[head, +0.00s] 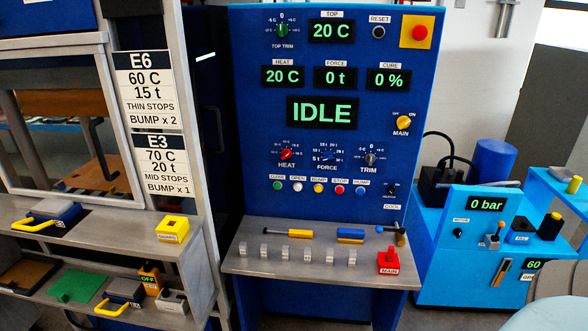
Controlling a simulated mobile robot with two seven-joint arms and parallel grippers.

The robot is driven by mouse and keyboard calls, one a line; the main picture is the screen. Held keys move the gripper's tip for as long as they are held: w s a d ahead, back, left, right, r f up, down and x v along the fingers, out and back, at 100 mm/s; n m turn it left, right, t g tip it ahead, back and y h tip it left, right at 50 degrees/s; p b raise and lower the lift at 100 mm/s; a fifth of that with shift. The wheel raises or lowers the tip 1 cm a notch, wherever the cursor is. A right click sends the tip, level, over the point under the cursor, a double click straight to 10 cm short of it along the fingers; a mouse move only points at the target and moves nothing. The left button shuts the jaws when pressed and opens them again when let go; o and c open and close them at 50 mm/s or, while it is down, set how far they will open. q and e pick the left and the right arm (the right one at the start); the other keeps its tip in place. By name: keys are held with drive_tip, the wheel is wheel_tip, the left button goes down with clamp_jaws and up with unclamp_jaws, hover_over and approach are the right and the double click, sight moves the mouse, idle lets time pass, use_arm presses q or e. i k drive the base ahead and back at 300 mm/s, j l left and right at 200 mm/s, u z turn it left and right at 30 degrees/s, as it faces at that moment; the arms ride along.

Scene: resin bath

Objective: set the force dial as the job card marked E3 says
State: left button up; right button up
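The job card marked E3 (167,163) hangs on the post left of the blue panel. It reads 70 C, 20 t, MID STOPS, BUMP x 1. The force dial (327,156) is a small blue knob in the lower middle of the panel, labelled FORCE. Its pointer seems to lie toward the 5 t mark at lower left, but the scale is too small to read surely. The force display (334,77) shows 0 t. Neither of my grippers is in view.
The heat dial (286,154) and trim dial (370,158) flank the force dial, with coloured buttons below. A steel shelf (320,270) with several blocks and tools juts out under the panel. The status display (322,112) reads IDLE. Card E6 (150,91) hangs above E3.

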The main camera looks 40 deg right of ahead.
sight(328, 156)
drive_tip(key=z, duration=1.5)
